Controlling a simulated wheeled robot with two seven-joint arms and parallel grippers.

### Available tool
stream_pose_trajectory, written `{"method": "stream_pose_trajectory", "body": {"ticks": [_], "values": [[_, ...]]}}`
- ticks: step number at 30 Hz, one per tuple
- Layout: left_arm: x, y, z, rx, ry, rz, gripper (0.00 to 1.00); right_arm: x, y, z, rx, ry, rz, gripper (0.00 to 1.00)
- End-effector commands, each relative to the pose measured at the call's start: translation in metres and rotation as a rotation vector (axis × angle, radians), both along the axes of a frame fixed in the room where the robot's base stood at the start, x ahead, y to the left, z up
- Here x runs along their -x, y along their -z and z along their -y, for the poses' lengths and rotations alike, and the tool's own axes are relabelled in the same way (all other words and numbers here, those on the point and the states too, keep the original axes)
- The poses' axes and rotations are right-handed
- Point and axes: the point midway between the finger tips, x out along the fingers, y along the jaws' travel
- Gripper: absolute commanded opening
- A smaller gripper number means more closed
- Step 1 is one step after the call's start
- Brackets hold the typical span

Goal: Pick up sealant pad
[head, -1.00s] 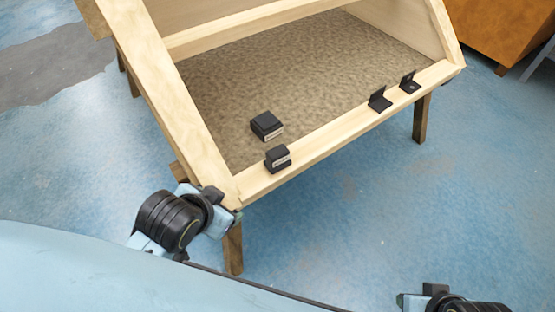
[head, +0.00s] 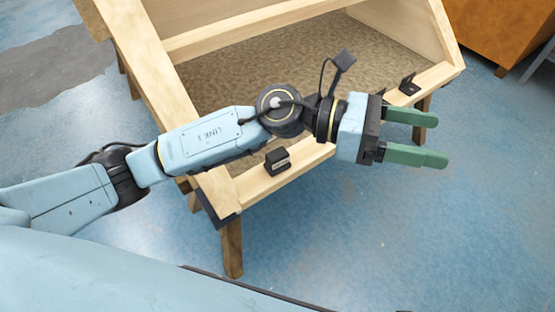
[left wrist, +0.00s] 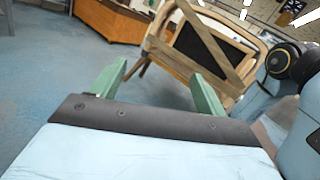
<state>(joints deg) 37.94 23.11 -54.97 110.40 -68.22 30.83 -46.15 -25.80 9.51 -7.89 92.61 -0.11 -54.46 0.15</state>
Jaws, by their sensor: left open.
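A small black block with a pale label (head: 278,162) sits on the front rail of the wooden frame in the head view. I cannot tell whether this block is the sealant pad. My left gripper (head: 432,139) is open and empty, its green fingers pointing right, out past the front rail and to the right of the block. The fingers also show in the left wrist view (left wrist: 160,82), with nothing between them. My left arm hides part of the frame's patterned floor. My right gripper is out of view.
The wooden bodyframe (head: 210,190) stands on legs on the blue floor. A black angled bracket (head: 409,84) sits at the right end of its front rail. An orange-brown cabinet (head: 500,30) stands at the upper right. The floor in front is clear.

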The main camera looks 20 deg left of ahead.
Motion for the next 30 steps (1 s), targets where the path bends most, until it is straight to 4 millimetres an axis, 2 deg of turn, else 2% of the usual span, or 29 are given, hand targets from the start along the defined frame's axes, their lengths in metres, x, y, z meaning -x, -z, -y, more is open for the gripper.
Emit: {"method": "stream_pose_trajectory", "body": {"ticks": [2, 4, 6, 8, 10, 12, 16, 20, 30], "values": [[0.001, 0.037, -0.005, -0.243, 0.118, 0.234, 0.75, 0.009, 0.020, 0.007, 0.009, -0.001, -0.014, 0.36], [-0.006, 0.072, -0.023, -0.462, 0.225, 0.412, 0.75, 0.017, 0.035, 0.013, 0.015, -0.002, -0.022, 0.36], [-0.022, 0.102, -0.053, -0.686, 0.329, 0.560, 0.75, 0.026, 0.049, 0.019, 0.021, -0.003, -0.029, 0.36], [-0.040, 0.120, -0.084, -0.869, 0.410, 0.657, 0.75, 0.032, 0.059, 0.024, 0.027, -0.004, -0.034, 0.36], [-0.061, 0.131, -0.124, -1.062, 0.492, 0.732, 0.75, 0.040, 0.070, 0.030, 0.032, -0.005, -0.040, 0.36], [-0.079, 0.134, -0.159, -1.226, 0.561, 0.776, 0.75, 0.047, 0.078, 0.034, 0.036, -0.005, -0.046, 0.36], [-0.100, 0.129, -0.208, -1.430, 0.644, 0.799, 0.75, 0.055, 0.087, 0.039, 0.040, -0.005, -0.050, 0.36], [-0.108, 0.131, -0.228, -1.513, 0.681, 0.797, 0.75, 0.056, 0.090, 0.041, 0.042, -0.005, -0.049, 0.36], [-0.107, 0.192, -0.229, -1.518, 0.685, 0.796, 0.75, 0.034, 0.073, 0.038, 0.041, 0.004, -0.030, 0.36]]}}
